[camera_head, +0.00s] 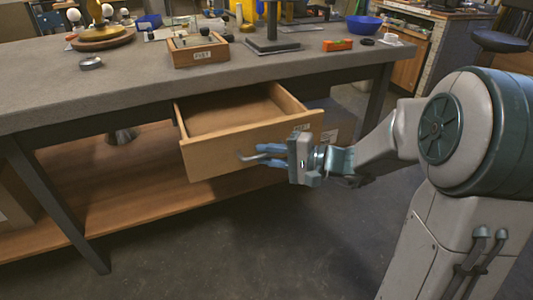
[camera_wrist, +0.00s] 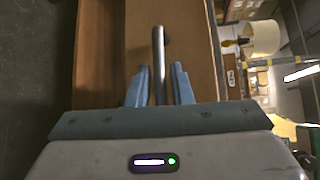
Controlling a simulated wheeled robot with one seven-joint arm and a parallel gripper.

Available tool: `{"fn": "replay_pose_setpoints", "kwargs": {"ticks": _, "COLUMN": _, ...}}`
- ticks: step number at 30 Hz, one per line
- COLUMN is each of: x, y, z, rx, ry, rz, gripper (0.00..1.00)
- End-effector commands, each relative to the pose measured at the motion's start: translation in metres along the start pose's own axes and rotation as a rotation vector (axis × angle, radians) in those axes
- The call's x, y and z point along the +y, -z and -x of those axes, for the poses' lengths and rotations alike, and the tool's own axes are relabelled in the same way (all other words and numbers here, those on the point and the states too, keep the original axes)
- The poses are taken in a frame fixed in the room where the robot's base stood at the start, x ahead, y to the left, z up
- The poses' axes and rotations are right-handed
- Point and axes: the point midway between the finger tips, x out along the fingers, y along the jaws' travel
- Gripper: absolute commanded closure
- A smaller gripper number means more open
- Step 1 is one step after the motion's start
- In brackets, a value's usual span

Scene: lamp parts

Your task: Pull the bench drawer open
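The bench drawer (camera_head: 222,149) is pulled well out from under the bench top, and its inside shows empty. Its front also shows in the wrist view (camera_wrist: 190,45). A grey metal bar handle (camera_head: 246,158) is on the drawer front; it runs upright through the middle of the wrist view (camera_wrist: 158,55). My gripper (camera_head: 262,155) is at the handle, with its two blue fingers on either side of the bar. In the wrist view the fingers (camera_wrist: 159,75) stand apart with narrow gaps beside the bar, so they look open around it.
The workbench top (camera_head: 130,75) carries a labelled wooden tray (camera_head: 198,52), an orange box (camera_head: 338,44), a blue bowl (camera_head: 364,25) and lamp parts. A wooden shelf (camera_head: 110,185) lies below. The floor (camera_head: 260,255) before the drawer is clear.

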Motion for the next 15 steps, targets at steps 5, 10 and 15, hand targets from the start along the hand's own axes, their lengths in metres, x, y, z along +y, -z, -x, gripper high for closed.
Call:
{"fn": "replay_pose_setpoints", "kwargs": {"ticks": 5, "x": -0.004, "y": 0.001, "z": 0.03, "rx": 0.006, "ry": 0.001, "rz": -0.001, "gripper": 0.8}}
{"fn": "replay_pose_setpoints", "kwargs": {"ticks": 10, "x": -0.003, "y": 0.001, "z": 0.071, "rx": 0.007, "ry": 0.001, "rz": -0.002, "gripper": 0.8}}
{"fn": "replay_pose_setpoints", "kwargs": {"ticks": 15, "x": -0.003, "y": 0.0, "z": 0.106, "rx": 0.005, "ry": 0.002, "rz": -0.002, "gripper": 0.8}}
